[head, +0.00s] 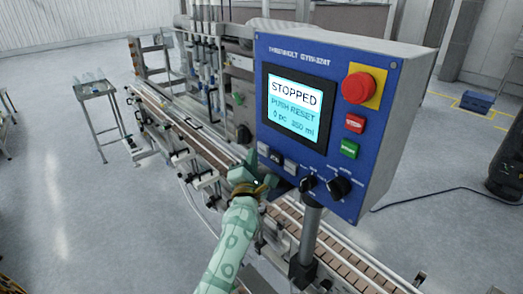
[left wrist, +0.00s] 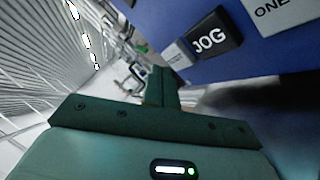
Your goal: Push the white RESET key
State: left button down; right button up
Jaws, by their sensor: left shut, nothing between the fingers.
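The blue control panel (head: 345,110) has a lit screen (head: 293,105) reading STOPPED, PUSH RESET, 0 pc, 250 ml. A small white key (head: 263,148) sits at the panel's lower left, beside a dark key (head: 276,157). In the left wrist view, a white key (left wrist: 177,54) with lettering too small to read is beside the black JOG key (left wrist: 214,40). My left gripper (head: 253,163) is shut and empty, close to the panel's lower left corner. Its fingertips (left wrist: 160,76) are just short of the white key; I cannot tell whether they touch. My right gripper is out of view.
A red emergency button (head: 358,87), a red key (head: 355,123), a green key (head: 349,149) and black knobs (head: 340,187) are on the same panel. The conveyor (head: 195,140) runs below and behind it. Open floor lies to the left.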

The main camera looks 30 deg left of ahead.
pick_arm(q)
jog(key=shift+w, duration=0.15)
jog(key=shift+w+d, duration=0.15)
jog(key=shift+w, duration=0.1)
jog(key=shift+w+d, duration=0.15)
jog(key=shift+w, duration=0.2)
dwell(0.7)
jog(key=shift+s, duration=0.15)
jog(key=shift+s+a, duration=0.3)
jog(key=shift+s, duration=0.3)
jog(key=shift+p, duration=0.3)
jog(key=shift+s+a+p, duration=0.25)
jog(key=shift+s+p, duration=0.1)
jog(key=shift+s, duration=0.2)
jog(key=s, duration=0.1)
jog(key=s+a+p, duration=0.1)
jog(key=s, duration=0.1)
jog(key=shift+s+a, duration=0.2)
jog(key=shift+s, duration=0.05)
